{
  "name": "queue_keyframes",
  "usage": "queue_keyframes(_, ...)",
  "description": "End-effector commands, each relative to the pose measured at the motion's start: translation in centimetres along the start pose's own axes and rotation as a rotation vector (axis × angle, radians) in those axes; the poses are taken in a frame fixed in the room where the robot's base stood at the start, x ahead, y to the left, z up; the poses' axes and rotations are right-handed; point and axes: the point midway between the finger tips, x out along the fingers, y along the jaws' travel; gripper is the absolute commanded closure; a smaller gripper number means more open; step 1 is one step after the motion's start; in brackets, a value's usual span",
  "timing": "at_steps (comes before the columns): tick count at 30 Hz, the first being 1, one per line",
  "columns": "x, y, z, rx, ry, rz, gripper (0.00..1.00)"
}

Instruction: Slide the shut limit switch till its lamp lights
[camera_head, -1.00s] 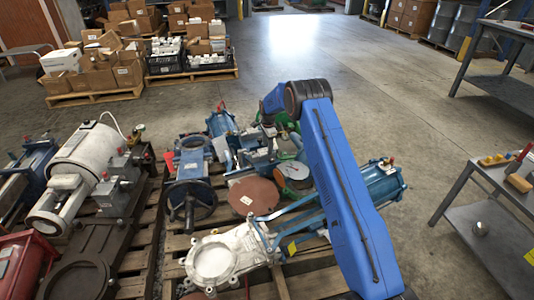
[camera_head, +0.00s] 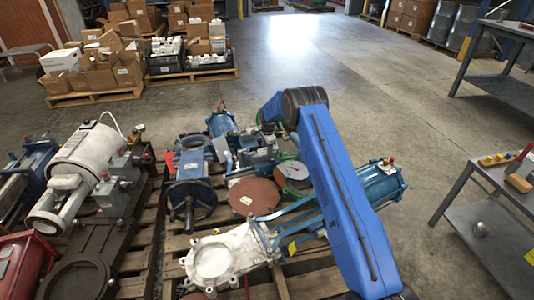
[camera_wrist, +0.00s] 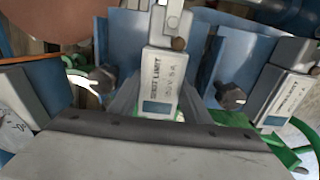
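In the wrist view, a pale grey box-shaped switch marked SHUT LIMIT (camera_wrist: 162,75) stands at the centre, between blue bracket plates with a bolt on each side. A dark teal rectangle (camera_wrist: 157,107) on its face shows no glow; I cannot tell if it is the lamp. My gripper (camera_wrist: 158,108) is close around the switch, with grey finger shapes on either side of it. Whether the fingers touch it cannot be made out.
A similar labelled box (camera_wrist: 284,95) stands at the right and another grey box (camera_wrist: 22,98) at the left. Green curved pieces (camera_wrist: 285,150) lie below. In the head view, valves crowd the pallet (camera_head: 170,245); a workbench (camera_head: 497,215) stands right, with clear floor beyond.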

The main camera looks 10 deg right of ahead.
Motion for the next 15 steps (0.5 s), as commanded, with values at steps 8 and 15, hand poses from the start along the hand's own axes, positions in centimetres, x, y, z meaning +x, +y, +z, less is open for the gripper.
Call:
queue_keyframes(8, -0.12, -0.05, 0.00, 0.000, 0.000, -0.001, 0.97)
queue_keyframes(15, -0.12, -0.04, 0.00, 0.000, 0.000, -0.001, 0.50)
